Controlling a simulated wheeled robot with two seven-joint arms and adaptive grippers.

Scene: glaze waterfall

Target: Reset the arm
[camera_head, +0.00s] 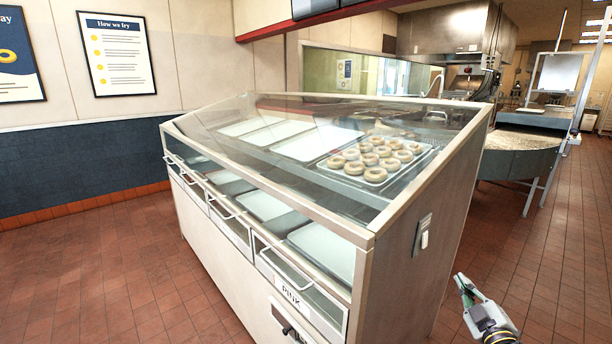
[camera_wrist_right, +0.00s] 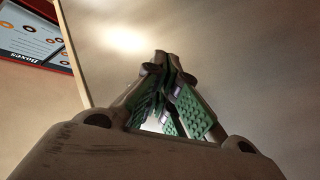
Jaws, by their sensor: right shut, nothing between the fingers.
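My right gripper (camera_head: 463,282) shows at the lower right of the head view, beside the right end of the glass display case (camera_head: 402,280) and apart from it. It is shut and empty. In the right wrist view its green-padded fingers (camera_wrist_right: 166,62) come together with nothing between them. My left gripper is not in the head view.
The case holds a tray of several pale doughnuts (camera_head: 375,174) and several white trays. A switch (camera_head: 424,240) is on its end wall. Open tiled floor (camera_head: 545,240) lies to the right. A round-ended table (camera_head: 520,140) stands behind. A poster (camera_wrist_right: 38,40) shows in the wrist view.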

